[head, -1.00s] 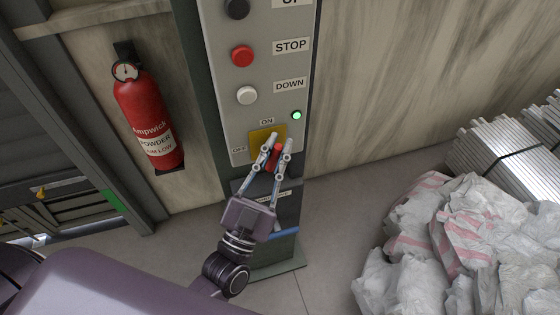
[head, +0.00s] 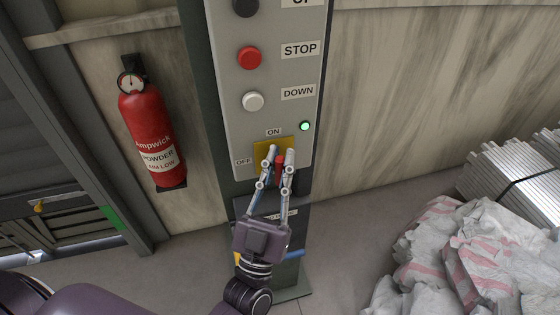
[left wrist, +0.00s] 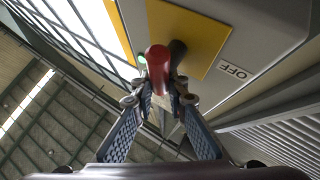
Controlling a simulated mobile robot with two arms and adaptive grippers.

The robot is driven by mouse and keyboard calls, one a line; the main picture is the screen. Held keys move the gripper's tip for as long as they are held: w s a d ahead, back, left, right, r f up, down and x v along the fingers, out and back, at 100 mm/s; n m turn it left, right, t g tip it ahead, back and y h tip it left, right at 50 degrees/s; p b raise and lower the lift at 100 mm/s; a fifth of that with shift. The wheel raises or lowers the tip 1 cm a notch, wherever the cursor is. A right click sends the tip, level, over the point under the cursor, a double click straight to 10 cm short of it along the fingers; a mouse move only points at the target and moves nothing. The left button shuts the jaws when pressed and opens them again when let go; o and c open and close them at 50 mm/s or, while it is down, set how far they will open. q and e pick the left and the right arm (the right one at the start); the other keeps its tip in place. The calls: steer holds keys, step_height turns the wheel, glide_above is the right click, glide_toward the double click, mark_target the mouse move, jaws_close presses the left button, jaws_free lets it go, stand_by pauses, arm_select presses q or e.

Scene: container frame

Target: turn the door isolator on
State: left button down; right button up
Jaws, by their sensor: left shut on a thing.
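The door isolator is a yellow plate (head: 261,147) with a red handle (head: 280,170), low on the grey control panel (head: 225,100). ON is printed above the plate and OFF to its left. My left gripper (head: 281,156) is shut on the red handle, one finger on each side. The handle looks close to upright in the head view, partly hidden by the fingers. The left wrist view shows the red handle (left wrist: 158,65) between the fingertips, the yellow plate (left wrist: 212,45) and the OFF label (left wrist: 233,71). My right gripper is not in view.
Above the isolator are a lit green lamp (head: 305,126), a white DOWN button (head: 253,101) and a red STOP button (head: 249,57). A fire extinguisher (head: 150,135) hangs at left. Crumpled white sacks (head: 455,250) and stacked metal bars (head: 515,170) lie at right.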

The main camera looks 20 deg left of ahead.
arm_select(q)
steer(key=c, duration=2.2)
jaws_free()
steer(key=v, duration=1.2)
